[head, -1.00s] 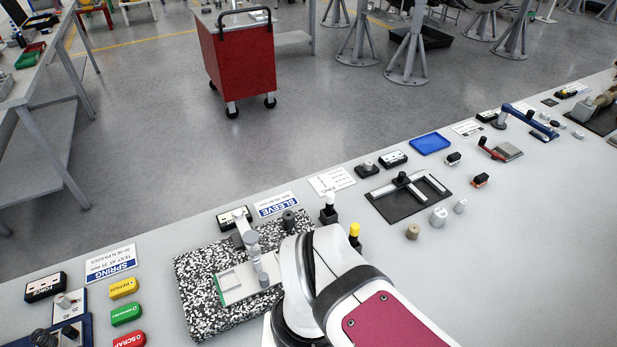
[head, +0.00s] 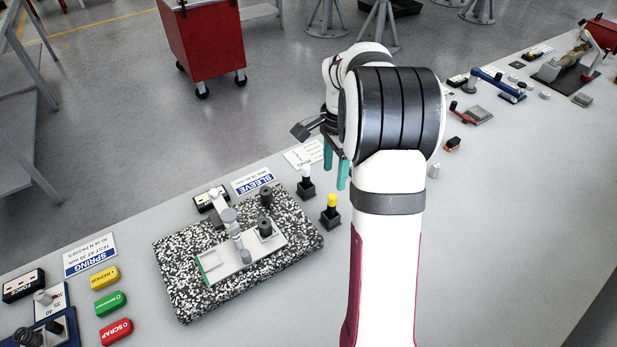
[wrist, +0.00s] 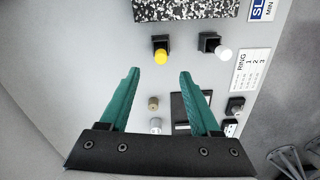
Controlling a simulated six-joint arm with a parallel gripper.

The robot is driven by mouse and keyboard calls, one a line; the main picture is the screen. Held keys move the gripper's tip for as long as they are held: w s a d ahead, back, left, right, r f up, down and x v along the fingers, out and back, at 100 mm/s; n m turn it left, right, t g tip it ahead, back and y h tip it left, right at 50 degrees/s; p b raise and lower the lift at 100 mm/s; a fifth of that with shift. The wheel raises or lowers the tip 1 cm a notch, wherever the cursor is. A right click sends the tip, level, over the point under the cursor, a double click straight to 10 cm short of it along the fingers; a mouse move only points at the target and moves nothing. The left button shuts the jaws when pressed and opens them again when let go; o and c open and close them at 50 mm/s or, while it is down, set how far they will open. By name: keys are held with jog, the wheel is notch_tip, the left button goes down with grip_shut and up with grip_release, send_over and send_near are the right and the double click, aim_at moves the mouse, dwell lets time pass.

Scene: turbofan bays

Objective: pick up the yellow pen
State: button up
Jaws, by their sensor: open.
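The yellow pen (head: 332,201) stands upright in a small black holder (head: 331,217) on the grey bench, just right of the speckled plate. It also shows in the wrist view (wrist: 161,56), ahead of my gripper and between the lines of its fingers. My gripper (head: 335,170) is open and empty, with teal fingers pointing down. In the head view it appears beside the pen, to its upper right. In the wrist view the fingertips (wrist: 160,73) are spread apart, with nothing between them touching. I cannot tell their exact height above the bench.
A white-capped pen (head: 306,172) stands in another black holder close to the yellow one; it also shows in the wrist view (wrist: 222,53). The speckled plate (head: 180,285) carries a measuring fixture (head: 240,255). Bare bench lies in front of the yellow pen.

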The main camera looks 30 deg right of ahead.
aim_at(332, 206)
notch_tip(332, 206, down, 13)
jog(key=shift+w+d+f, duration=0.1)
grip_shut()
dwell(0.3)
